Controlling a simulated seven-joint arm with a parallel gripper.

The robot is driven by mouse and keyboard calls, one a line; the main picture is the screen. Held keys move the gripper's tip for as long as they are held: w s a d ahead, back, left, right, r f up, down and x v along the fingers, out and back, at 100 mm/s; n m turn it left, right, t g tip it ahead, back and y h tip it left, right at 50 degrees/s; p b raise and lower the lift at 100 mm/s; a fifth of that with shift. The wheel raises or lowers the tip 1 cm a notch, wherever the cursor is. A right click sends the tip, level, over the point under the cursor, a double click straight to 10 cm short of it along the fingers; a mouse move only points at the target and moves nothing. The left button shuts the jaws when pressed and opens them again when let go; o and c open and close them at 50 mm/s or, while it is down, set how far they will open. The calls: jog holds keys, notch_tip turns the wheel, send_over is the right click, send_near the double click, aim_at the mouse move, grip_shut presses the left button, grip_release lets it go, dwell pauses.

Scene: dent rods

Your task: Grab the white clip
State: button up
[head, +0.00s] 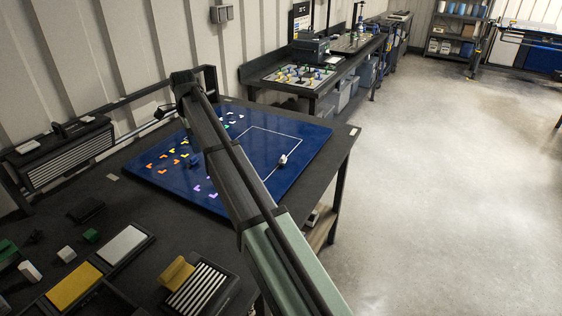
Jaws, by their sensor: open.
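A small white piece with a dark part (283,159) sits on the right side of the blue board (300,140), by the white outlined square; it may be the white clip, but it is too small to tell. My arm crosses the view from the lower right to the upper left and covers part of the board. My gripper cannot be made out; it seems hidden behind the arm.
The dark table holds a yellow panel (75,288), a white panel (122,245), a striped block with a yellow piece (198,288), and small green and white blocks at the front left. A vented black box (60,155) stands at the back left. Open floor lies right.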

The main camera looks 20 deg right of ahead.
jog(key=w+d+m, duration=0.2)
jog(key=d, duration=1.5)
jog(key=r+n, duration=0.2)
jog(key=n, duration=0.9)
send_over(283, 156)
jog(key=f, duration=0.9)
jog(key=shift+w+a, duration=0.1)
jog(key=shift+w, duration=0.3)
jog(key=shift+s+f, duration=0.2)
jog(key=shift+f, duration=1.1)
jog(key=shift+s+f, duration=0.15)
jog(key=shift+f, duration=1.15)
grip_shut()
